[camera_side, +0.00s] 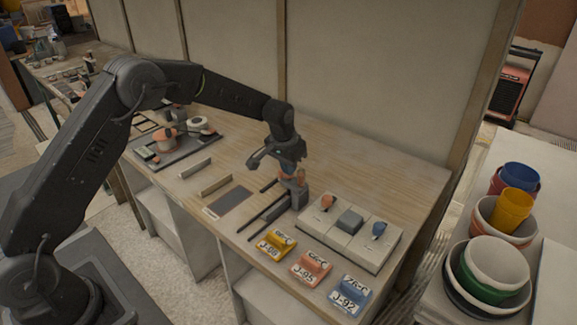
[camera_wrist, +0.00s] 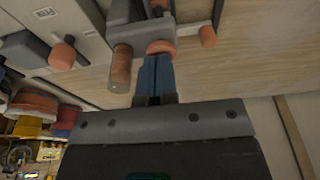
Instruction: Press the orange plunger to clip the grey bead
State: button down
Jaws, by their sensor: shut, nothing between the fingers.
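My gripper (camera_side: 291,166) is over a small grey fixture (camera_side: 299,194) on the wooden bench, with its fingers pointing down. Orange shows at the fixture's top, just under my fingers, partly hidden by them. In the wrist view my blue-grey fingers (camera_wrist: 156,62) are together with nothing between them. Their tips are at an orange round cap (camera_wrist: 161,47), which looks like the plunger; I cannot tell whether they touch it. An orange-brown cylinder (camera_wrist: 121,70) stands beside it. I cannot make out the grey bead for certain in either view.
Right of the fixture is a pale panel (camera_side: 386,248) with an orange knob (camera_side: 328,202), a grey block (camera_side: 350,221) and a blue knob (camera_side: 379,229). Yellow, orange and blue labelled blocks (camera_side: 311,267) line the front edge. Dark rails lie left of the fixture. The bench behind is clear.

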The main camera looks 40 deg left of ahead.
jog(key=shift+r, duration=2.1)
jog(key=shift+r, duration=3)
